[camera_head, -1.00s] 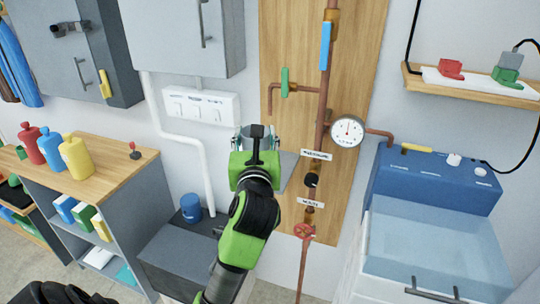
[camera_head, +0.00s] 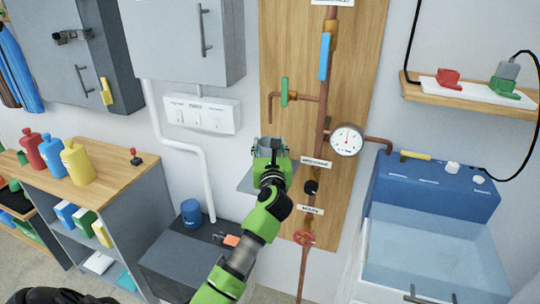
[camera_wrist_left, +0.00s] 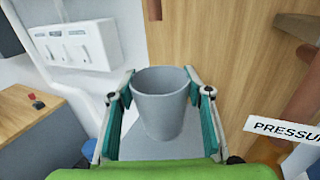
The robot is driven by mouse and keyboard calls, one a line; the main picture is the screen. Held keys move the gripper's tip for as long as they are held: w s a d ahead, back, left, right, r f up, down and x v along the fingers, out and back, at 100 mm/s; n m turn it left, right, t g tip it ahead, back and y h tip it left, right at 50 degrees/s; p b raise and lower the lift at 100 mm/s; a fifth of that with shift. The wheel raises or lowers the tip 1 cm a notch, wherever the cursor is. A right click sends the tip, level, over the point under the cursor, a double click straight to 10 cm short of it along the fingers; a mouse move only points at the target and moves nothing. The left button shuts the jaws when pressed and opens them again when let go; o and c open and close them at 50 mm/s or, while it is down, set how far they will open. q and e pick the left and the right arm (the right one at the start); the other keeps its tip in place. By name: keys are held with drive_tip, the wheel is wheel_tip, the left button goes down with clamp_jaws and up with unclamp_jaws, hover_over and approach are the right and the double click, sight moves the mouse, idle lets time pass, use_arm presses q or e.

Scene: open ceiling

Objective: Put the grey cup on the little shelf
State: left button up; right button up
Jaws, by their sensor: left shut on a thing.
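The grey cup (camera_wrist_left: 160,100) stands upright between the fingers of my left gripper (camera_wrist_left: 160,104) in the left wrist view. My left gripper (camera_head: 269,147) is shut on the cup's sides. In the head view the gripper mostly hides the cup. The little grey shelf (camera_head: 248,184) is fixed at the wooden board, partly hidden behind my gripper. In the left wrist view the shelf (camera_wrist_left: 140,150) lies under and around the cup's base. I cannot tell whether the base touches it. My right gripper is not in view.
Copper pipes with a gauge (camera_head: 346,140) and a red valve (camera_head: 304,238) run just right of the shelf. A white switch box (camera_head: 202,114) and a white pipe (camera_head: 207,180) are to its left.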

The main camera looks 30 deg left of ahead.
sight(270, 155)
use_arm(q)
drive_tip(key=shift+w+f, duration=0.2)
drive_tip(key=shift+f, duration=1.6)
drive_tip(key=shift+f, duration=0.2)
drive_tip(key=o, duration=1)
drive_tip(key=shift+r, duration=0.1)
